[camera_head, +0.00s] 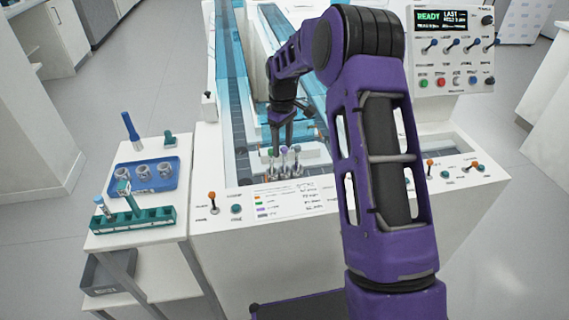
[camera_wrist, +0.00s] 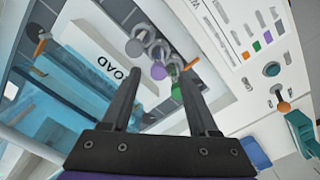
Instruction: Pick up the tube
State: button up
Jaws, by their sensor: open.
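Three capped tubes stand close together at the loading end of the track machine. In the head view they are a green-capped tube (camera_head: 270,153), a purple-capped tube (camera_head: 284,151) and a grey-capped tube (camera_head: 297,150). My gripper (camera_head: 282,141) points down just above them, with its fingers apart and nothing held. In the wrist view the purple cap (camera_wrist: 158,72) lies between the two finger lines. The grey cap (camera_wrist: 135,47) is toward the left finger and the green cap (camera_wrist: 179,90) toward the right finger. I cannot tell how far below the fingertips the caps are.
The machine's front panel carries switches and a colour-coded label (camera_head: 285,202). A display panel (camera_head: 450,22) reads READY. On the left side table are a blue tray (camera_head: 125,184) with cups and a green rack (camera_head: 150,219). Blue transparent covers (camera_head: 232,60) run along the track.

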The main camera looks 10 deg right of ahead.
aim_at(284, 163)
jog(key=f, duration=0.5)
jog(key=shift+s+d+f+b, duration=0.15)
jog(key=shift+d+f+b, duration=0.15)
jog(key=shift+b, duration=0.1)
grip_shut()
